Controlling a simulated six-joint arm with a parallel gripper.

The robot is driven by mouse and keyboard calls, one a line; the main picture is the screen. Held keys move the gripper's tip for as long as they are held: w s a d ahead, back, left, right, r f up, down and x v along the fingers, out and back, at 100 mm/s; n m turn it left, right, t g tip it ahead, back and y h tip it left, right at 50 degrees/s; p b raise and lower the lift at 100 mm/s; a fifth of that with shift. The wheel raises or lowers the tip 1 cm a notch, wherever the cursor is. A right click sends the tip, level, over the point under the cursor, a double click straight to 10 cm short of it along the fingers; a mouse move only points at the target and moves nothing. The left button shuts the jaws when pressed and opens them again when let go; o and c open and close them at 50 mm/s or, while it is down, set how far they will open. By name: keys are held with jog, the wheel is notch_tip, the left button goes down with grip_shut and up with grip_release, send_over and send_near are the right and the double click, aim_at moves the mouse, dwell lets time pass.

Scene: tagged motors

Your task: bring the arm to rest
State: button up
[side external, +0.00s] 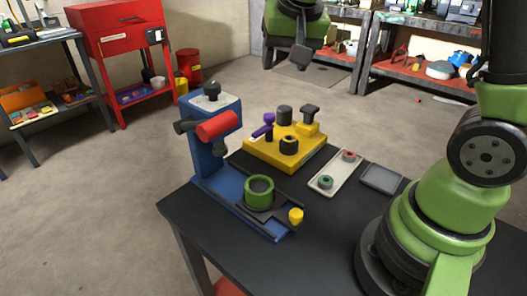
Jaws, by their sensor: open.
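My gripper (285,55) hangs at the top of the side external view, above and behind the table. Its dark jaws look apart and nothing shows between them. The arm above it is cut off by the picture's top edge. My gripper is clear of everything on the table. A blue fixture (221,160) with a red cylinder (217,126) stands at the table's left. A green ring-shaped part (259,193) sits upright on its base, with a yellow knob (295,216) near the front.
A yellow block (262,153) carries several dark parts and a purple one (264,125). A pale tray (335,175) holds a red-topped ring and a green ring; a grey tray (381,180) beside it looks empty. The black table's front (310,265) is bare. Shelves stand behind.

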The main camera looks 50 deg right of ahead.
jog(key=s+a+r+n+t+y, duration=0.1)
jog(key=s+a, duration=0.3)
jog(key=s, duration=0.4)
jog(key=s+a+r+n+t+y, duration=0.2)
jog(key=s+a+r+n+y, duration=0.1)
jog(key=s, duration=0.6)
jog(key=shift+s+a+r, duration=0.25)
jog(key=shift+a+r, duration=0.15)
jog(key=shift+r, duration=0.2)
